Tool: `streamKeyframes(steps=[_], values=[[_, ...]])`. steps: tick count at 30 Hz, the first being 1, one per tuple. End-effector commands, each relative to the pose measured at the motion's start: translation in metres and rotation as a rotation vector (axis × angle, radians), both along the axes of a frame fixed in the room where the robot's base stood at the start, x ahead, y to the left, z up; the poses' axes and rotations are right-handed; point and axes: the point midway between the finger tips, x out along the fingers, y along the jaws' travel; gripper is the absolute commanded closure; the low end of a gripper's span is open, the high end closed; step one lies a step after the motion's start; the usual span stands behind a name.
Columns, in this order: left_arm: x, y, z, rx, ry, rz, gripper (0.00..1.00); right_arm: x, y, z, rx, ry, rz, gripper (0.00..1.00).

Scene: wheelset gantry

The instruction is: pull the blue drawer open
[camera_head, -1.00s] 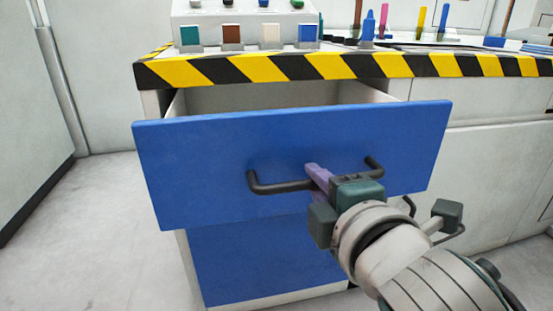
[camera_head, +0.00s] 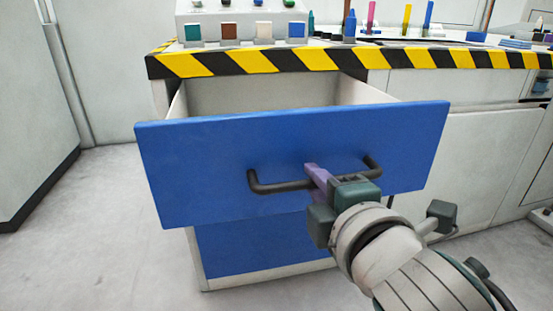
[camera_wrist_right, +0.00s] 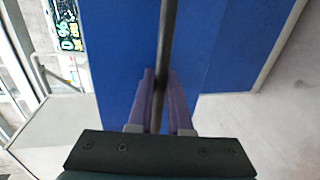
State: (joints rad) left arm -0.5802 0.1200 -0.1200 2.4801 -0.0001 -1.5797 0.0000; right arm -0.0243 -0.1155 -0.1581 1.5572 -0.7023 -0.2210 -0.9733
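The blue drawer (camera_head: 225,150) stands pulled out of the cabinet, with its pale inside (camera_head: 265,93) showing behind the front. A dark bar handle (camera_head: 280,186) runs across its front. My right gripper (camera_head: 318,178) is at the right half of the handle. In the right wrist view, the blue drawer front (camera_wrist_right: 118,50) fills the middle and the dark handle (camera_wrist_right: 168,35) runs between the two purple fingers of my right gripper (camera_wrist_right: 161,95), which are closed around it. My left gripper is not in view.
A second blue front (camera_head: 265,245) lies below the drawer. The worktop edge (camera_head: 260,63) has yellow and black stripes, with coloured blocks and upright pegs above it. Grey floor (camera_head: 90,240) is clear at left.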

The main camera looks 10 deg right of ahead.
Motion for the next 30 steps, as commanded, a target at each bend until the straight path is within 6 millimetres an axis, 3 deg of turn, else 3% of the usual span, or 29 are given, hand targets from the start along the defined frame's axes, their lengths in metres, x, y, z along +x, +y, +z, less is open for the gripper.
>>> streamKeyframes(steps=[1, 8, 17, 20, 30], values=[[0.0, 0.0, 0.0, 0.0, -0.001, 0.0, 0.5, 0.0, 0.0, 0.0, 0.0, 0.001, -0.001, 0.8], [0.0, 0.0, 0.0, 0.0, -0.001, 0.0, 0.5, 0.0, 0.0, 0.0, 0.0, 0.001, -0.001, 0.54], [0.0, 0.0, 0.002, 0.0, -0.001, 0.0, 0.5, -0.002, 0.0, 0.001, 0.0, 0.001, 0.0, 0.53], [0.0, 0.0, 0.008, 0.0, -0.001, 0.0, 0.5, -0.012, 0.0, 0.004, 0.0, 0.003, 0.0, 0.53], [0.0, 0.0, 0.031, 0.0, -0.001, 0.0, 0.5, -0.073, -0.003, 0.017, 0.0, 0.005, -0.002, 0.53]])
